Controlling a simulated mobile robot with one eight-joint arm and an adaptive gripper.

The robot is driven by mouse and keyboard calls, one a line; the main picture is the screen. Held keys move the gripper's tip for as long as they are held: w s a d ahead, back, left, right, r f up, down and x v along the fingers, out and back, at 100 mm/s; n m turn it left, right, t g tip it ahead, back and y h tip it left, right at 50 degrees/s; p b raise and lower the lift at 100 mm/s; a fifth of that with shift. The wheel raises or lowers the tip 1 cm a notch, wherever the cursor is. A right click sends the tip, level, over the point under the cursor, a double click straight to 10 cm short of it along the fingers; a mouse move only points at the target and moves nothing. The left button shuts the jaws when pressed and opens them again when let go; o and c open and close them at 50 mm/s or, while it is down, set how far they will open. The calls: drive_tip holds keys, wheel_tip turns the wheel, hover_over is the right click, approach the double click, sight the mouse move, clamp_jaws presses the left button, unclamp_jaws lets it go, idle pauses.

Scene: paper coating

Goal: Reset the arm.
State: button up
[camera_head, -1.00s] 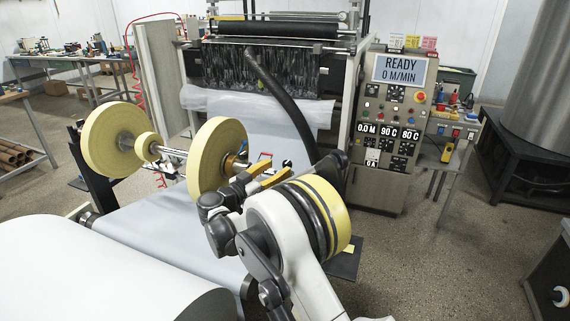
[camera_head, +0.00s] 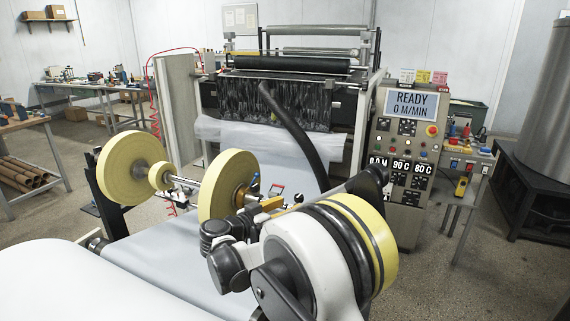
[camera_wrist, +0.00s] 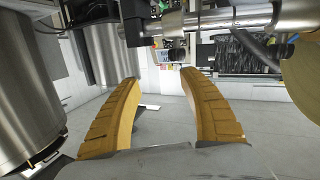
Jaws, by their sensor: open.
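My gripper (camera_wrist: 162,85) shows in the wrist view with its two yellow ridged fingers apart and nothing between them. In the head view my gripper (camera_head: 268,204) is small and partly hidden by my own arm, beside the right yellow disc (camera_head: 228,184) of the unwind shaft (camera_head: 185,182). I cannot tell from this view how far it is from the disc.
A large white paper roll (camera_head: 60,285) lies at the front left. The coating machine (camera_head: 275,100) stands behind, with a control panel (camera_head: 404,160) reading READY and 0 M/MIN. A metal cylinder (camera_wrist: 30,95) is close on the left in the wrist view.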

drive_tip(key=s+d+r+n+g+y, duration=0.2)
drive_tip(key=s+d+r, duration=0.1)
drive_tip(key=s+d, duration=0.5)
drive_tip(key=s+d+r+n+g+y, duration=0.25)
drive_tip(key=s+d, duration=0.25)
drive_tip(key=d, duration=0.4)
drive_tip(key=s+d+f+n+y, duration=0.1)
drive_tip(key=s+f+y, duration=0.1)
drive_tip(key=s, duration=1)
drive_tip(key=s+d+f+n+y, duration=0.1)
drive_tip(key=s+d+f+y, duration=0.1)
drive_tip(key=s, duration=1)
drive_tip(key=f+y, duration=0.1)
drive_tip(key=y, duration=0.1)
drive_tip(key=shift+f+n+g+y, duration=0.25)
drive_tip(key=shift+n+g+y, duration=0.1)
drive_tip(key=shift+s, duration=0.1)
